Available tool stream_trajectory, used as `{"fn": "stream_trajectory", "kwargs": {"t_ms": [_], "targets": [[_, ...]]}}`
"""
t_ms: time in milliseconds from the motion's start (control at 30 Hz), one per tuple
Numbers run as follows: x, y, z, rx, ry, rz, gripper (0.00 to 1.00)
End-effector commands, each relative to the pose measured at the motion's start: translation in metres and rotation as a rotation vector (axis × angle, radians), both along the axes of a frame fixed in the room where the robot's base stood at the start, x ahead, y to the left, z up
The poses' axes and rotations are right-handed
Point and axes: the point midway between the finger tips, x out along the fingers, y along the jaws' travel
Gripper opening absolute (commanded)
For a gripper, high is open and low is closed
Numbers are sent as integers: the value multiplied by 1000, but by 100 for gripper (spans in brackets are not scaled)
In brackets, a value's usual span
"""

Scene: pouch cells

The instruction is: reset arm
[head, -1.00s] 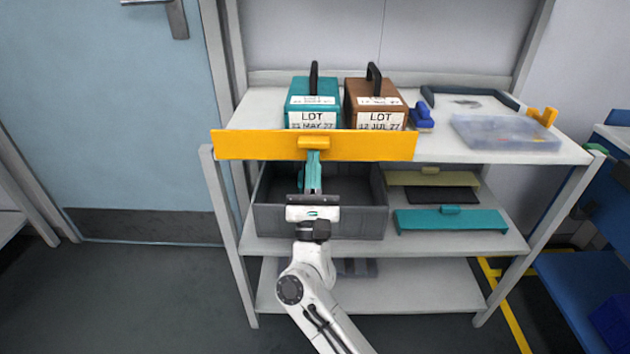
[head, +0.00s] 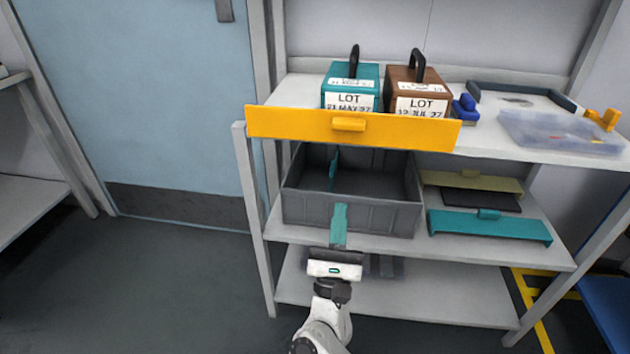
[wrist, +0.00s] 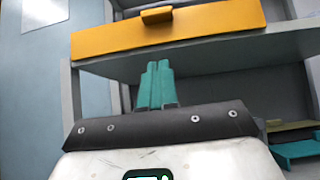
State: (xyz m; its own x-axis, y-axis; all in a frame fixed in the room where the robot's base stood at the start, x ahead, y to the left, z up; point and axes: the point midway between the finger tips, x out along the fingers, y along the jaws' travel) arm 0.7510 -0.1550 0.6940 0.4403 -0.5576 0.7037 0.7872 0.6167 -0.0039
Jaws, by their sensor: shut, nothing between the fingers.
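My gripper (head: 340,207) has teal fingers and is shut and empty. In the head view it is in front of the grey bin (head: 400,215) on the middle shelf, below the yellow panel (head: 400,134). In the wrist view the closed fingers (wrist: 155,66) point toward the shelf, with the yellow panel (wrist: 210,25) above and beyond them. The yellow panel stands along the front edge of the top shelf, and the fingers are apart from its handle.
Behind the panel stand a teal box (head: 351,85) and a brown box (head: 416,88) with lot labels. A clear tray (head: 560,130) is at the right. A teal cover (head: 490,227) lies right of the bin. Open floor (head: 170,270) is at the left.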

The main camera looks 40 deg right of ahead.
Motion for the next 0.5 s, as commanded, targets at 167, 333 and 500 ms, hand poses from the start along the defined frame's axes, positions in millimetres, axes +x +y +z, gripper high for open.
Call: {"fn": "stream_trajectory", "kwargs": {"t_ms": [167,333,500], "targets": [[-1,1,-1,0,0,0,0],[2,3,-1,-21,29,2,0],[24,25,-1,-208,259,24,0]]}}
